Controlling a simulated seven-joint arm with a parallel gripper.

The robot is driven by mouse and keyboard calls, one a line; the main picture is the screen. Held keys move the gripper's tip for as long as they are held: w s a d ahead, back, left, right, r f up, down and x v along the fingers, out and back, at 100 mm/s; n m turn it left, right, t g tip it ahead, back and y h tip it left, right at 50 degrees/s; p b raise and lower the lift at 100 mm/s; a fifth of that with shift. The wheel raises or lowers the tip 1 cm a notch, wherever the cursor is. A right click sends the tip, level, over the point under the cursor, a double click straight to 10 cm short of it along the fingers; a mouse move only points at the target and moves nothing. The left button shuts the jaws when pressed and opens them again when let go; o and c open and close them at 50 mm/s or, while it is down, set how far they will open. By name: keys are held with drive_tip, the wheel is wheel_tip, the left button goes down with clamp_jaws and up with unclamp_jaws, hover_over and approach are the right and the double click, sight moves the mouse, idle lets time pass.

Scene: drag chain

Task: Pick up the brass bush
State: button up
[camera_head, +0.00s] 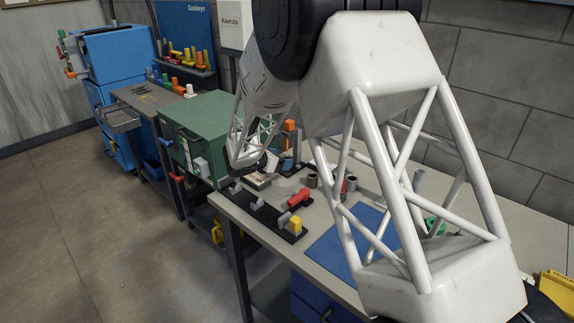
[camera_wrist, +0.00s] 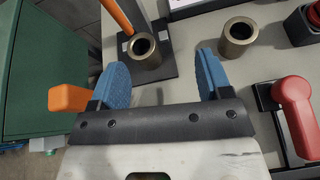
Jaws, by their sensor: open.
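Two short hollow cylinders of brownish, brass-like metal stand upright in the wrist view. One cylinder (camera_wrist: 143,54) is at the upper left, at the edge of a black plate. The other cylinder (camera_wrist: 238,38) is farther right on the grey bench top. I cannot tell for sure which is the brass bush. My gripper (camera_wrist: 162,62) is open and empty, its blue-padded fingers apart. The left cylinder shows just beyond the left fingertip, the right one beyond the right fingertip. In the head view, small dark cylinders (camera_head: 312,181) sit to the right of my gripper (camera_head: 268,168).
A red-handled toggle clamp (camera_wrist: 292,108) is close to the right finger. An orange handle (camera_wrist: 116,17) rises from the black plate (camera_wrist: 163,65). A green cabinet (camera_wrist: 55,75) stands at left. A blue mat (camera_head: 335,255) lies nearer on the bench.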

drive_tip(key=shift+w+a+f+n+t, duration=0.5)
drive_tip(key=shift+w+a+f+n, duration=0.2)
drive_tip(key=shift+w+a+f, duration=0.4)
drive_tip(key=shift+s+a, duration=0.1)
drive_tip(key=shift+s, duration=0.05)
drive_tip(key=shift+x, duration=1.25)
drive_tip(key=shift+x, duration=2.65)
drive_tip(key=shift+s+f, duration=0.1)
drive_tip(key=shift+s, duration=0.1)
drive_tip(key=shift+c, duration=0.5)
